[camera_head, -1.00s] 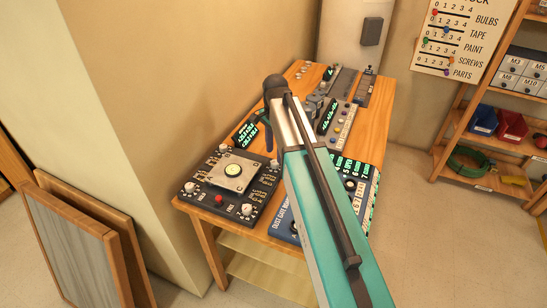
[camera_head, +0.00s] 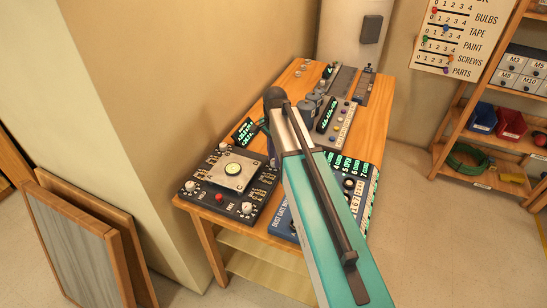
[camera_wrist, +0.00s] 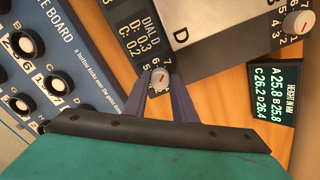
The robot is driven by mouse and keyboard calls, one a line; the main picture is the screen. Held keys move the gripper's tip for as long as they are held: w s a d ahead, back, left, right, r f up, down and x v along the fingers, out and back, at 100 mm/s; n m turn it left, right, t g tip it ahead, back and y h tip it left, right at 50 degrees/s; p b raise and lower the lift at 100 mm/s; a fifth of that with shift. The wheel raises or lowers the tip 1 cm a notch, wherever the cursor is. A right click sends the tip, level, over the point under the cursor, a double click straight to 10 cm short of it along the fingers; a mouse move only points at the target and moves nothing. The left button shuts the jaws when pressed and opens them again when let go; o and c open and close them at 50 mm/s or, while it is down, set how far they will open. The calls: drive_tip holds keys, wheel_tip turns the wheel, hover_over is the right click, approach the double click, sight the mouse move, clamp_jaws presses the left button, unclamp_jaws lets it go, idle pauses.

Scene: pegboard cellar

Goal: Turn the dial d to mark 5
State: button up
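Dial d (camera_wrist: 160,77) is a small pale round knob with a red mark and numerals around it, by the corner lettered D of a grey plate (camera_wrist: 205,18). In the wrist view my gripper (camera_wrist: 160,80) has one dark purple finger on each side of this knob. I cannot tell whether the fingers touch it. The numeral that the red mark points to is too small to read surely. In the head view the plate (camera_head: 236,183) sits on a dark panel with knobs at its corners, and my arm covers most of my gripper.
A height readout (camera_wrist: 273,92) shows D 26.4. Another knob (camera_wrist: 296,22) is at the upper right. A blue gate board (camera_wrist: 52,48) lies close on the left, and a wall (camera_head: 170,90) stands beside the table.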

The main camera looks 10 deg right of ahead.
drive_tip(key=c, duration=0.4)
drive_tip(key=shift+a, duration=0.2)
drive_tip(key=shift+d, duration=0.15)
drive_tip(key=shift+w+n, duration=0.1)
drive_tip(key=shift+n, duration=0.4)
drive_tip(key=n, duration=1)
drive_tip(key=shift+r, duration=0.1)
drive_tip(key=shift+n+b, duration=0.3)
drive_tip(key=shift+n, duration=2.2)
